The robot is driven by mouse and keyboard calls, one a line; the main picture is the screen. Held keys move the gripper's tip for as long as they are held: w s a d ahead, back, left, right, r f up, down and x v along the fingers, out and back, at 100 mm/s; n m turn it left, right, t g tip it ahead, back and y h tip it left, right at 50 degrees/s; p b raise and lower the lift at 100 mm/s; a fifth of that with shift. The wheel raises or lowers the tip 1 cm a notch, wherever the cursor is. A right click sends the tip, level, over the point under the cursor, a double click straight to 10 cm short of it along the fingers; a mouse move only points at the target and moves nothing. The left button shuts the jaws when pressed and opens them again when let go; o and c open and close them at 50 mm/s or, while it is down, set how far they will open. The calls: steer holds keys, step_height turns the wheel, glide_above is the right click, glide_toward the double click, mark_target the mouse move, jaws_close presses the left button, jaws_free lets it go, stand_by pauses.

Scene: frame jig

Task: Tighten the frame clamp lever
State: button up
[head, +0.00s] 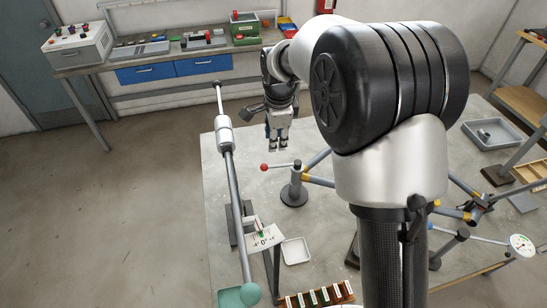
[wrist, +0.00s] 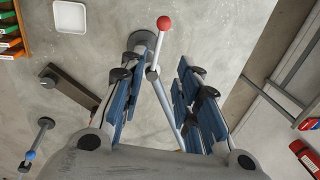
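The clamp lever is a thin light rod with a red ball knob (head: 264,167), sticking out to the left from the top of a grey clamp post (head: 294,190) in the head view. In the wrist view the red knob (wrist: 164,23) lies beyond the fingertips, and its rod (wrist: 158,50) runs back into the gap between the fingers. My gripper (head: 273,149) hangs above and behind the lever in the head view, apart from it. The wrist view shows my gripper (wrist: 163,60) open, with blue-padded fingers and nothing gripped. The post is partly hidden by the left finger in the wrist view.
A long rod with a dial plate (head: 264,238) and a green end (head: 238,296) stands left of the clamp. A white tray (head: 296,251) and a rack of coloured pieces (head: 315,297) lie nearer. A blue-knobbed lever (wrist: 29,155) shows in the wrist view. My arm hides the table's middle.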

mark_target(274, 166)
steer(key=w+f, duration=0.1)
steer(key=f, duration=0.4)
steer(key=w+f+b, duration=0.1)
steer(key=f, duration=0.3)
steer(key=w+f, duration=0.1)
steer(key=f, duration=0.4)
steer(key=shift+a+f+b, duration=0.25)
steer(key=shift+f+b, duration=0.05)
steer(key=shift+c, duration=0.2)
steer(key=shift+d, duration=0.1)
jaws_close()
